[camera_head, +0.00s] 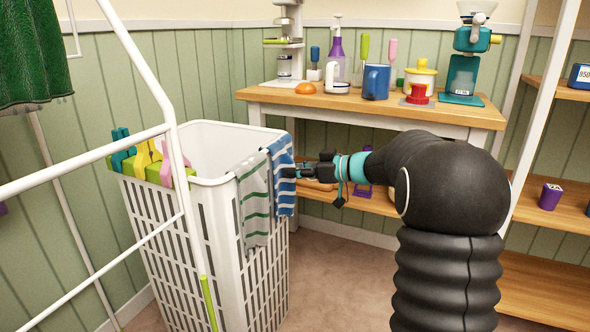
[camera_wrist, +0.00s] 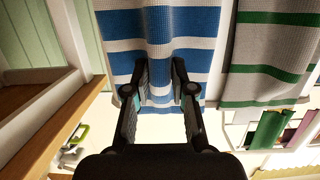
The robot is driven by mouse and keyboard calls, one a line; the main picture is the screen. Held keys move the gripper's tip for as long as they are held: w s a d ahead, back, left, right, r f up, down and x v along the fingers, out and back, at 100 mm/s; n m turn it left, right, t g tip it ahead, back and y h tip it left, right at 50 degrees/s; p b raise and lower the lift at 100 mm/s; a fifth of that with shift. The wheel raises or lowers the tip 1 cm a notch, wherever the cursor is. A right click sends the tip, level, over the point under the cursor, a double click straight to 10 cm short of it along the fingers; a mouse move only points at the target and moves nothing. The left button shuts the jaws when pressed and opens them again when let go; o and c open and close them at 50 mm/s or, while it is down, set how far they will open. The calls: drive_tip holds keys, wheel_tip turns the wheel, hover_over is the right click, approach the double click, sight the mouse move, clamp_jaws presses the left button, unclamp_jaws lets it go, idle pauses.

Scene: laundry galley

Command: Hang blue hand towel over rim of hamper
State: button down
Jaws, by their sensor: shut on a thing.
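The blue-and-white striped hand towel (camera_head: 283,178) hangs over the right rim of the white hamper (camera_head: 208,215), with a long part down the outside. My gripper (camera_head: 292,172) is at the towel's right side, outside the hamper and just below the rim. In the wrist view my gripper (camera_wrist: 160,88) is shut on the blue towel (camera_wrist: 195,48), with a fold of cloth between its fingers. How far the towel reaches inside the hamper is hidden.
A grey-and-green striped towel (camera_head: 254,200) hangs on the rim beside the blue one. Colored clips (camera_head: 150,165) sit on the left rim. A white rack frame (camera_head: 170,110) stands in front. A wooden table (camera_head: 400,106) with bottles and mugs stands behind.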

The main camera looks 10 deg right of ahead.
drive_tip(key=shift+f, duration=0.1)
drive_tip(key=c, duration=0.9)
unclamp_jaws()
drive_tip(key=v, duration=0.8)
idle(0.5)
